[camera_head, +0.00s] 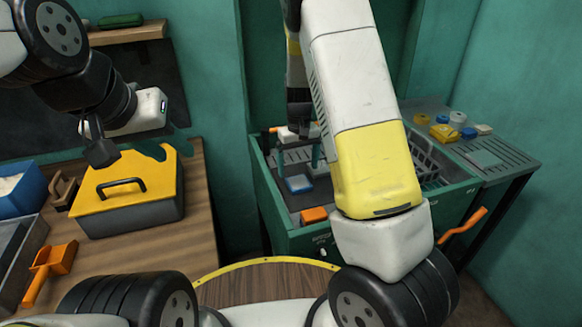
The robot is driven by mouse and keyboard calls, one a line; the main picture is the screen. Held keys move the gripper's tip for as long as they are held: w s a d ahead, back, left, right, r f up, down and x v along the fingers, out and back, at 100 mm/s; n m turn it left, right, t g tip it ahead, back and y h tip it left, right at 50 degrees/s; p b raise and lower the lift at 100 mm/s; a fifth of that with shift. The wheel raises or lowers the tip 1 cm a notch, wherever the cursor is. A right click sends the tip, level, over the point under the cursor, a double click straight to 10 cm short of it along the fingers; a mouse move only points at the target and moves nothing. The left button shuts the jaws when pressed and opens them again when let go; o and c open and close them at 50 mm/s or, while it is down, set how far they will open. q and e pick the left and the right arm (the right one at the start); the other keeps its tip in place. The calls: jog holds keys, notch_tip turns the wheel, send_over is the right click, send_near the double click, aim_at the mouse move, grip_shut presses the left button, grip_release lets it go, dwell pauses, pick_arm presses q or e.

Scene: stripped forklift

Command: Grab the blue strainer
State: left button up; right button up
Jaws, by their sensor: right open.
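A small blue square item (298,184), probably the blue strainer, lies inside the green basin (266,194), near its left side. My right gripper (298,160) is open and points down into the basin, just above the blue item. My own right arm partly hides it, and I cannot tell whether its fingers touch the item. My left gripper (102,150) hangs above the yellow-topped toolbox at the left. Its fingers are dark and seen at an angle, so its opening is unclear.
The yellow-lidded box (125,191) with a black handle stands on the wooden bench (190,236). An orange scoop (49,270) and blue bin (22,190) are at far left. Small yellow and blue items (457,117) lie on the drainboard (497,157). My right arm covers the basin's middle.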

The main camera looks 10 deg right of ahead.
aim_at(298, 182)
notch_tip(298, 182, down, 6)
jog(key=shift+d+r, duration=0.1)
jog(key=shift+r, duration=0.05)
jog(key=shift+r, duration=0.1)
jog(key=c, duration=1.7)
